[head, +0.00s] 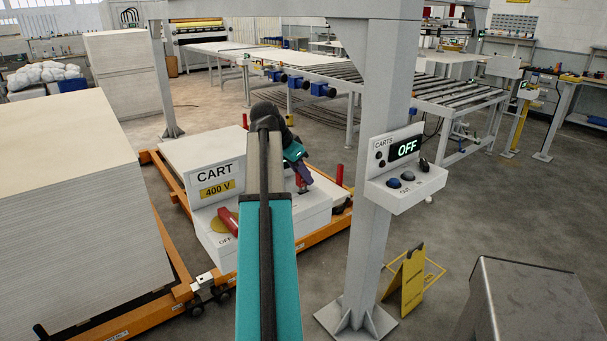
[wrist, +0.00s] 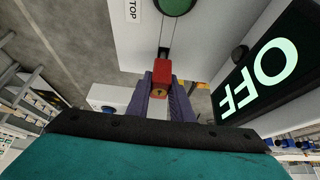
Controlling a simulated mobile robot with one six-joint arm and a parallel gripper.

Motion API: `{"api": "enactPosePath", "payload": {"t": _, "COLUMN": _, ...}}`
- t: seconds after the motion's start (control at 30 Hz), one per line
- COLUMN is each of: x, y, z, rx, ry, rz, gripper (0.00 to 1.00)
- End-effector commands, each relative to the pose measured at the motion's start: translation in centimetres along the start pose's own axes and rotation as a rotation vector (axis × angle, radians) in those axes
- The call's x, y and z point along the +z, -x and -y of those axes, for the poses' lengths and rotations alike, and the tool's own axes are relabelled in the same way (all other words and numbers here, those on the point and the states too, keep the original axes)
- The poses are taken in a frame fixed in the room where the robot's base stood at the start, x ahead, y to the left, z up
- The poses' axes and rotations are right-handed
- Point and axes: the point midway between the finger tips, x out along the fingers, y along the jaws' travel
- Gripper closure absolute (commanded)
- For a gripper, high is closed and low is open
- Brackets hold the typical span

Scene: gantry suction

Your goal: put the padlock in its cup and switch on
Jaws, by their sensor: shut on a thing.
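The red padlock (wrist: 161,78) is between the two purple fingers of my gripper (wrist: 168,92) in the wrist view, its thin shackle toward the top of the picture. In the head view my gripper (head: 303,178) hangs past the end of my teal arm, in front of the white cart box. A control box (head: 405,183) on the grey post carries a display (head: 404,148) reading OFF. The display also shows large in the wrist view (wrist: 262,70). A red handle (head: 228,221) sits on a yellow disc on the cart box, beside OFF lettering. I cannot make out the padlock's cup.
The grey gantry post (head: 370,200) stands right of my arm. A yellow floor sign (head: 405,285) is beside its foot. A tall board stack (head: 80,210) fills the left. A roller conveyor (head: 440,95) lies behind. A dark green round part (wrist: 175,4) shows in the wrist view.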

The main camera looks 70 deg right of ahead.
Motion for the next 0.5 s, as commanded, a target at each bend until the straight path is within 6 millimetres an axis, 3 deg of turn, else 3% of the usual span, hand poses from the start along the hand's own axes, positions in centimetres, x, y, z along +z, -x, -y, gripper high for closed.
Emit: {"api": "enactPosePath", "payload": {"t": 0.5, "x": 0.6, "y": -1.3, "z": 0.0, "rx": 0.001, "ry": -0.001, "rz": 0.0, "gripper": 1.0}}
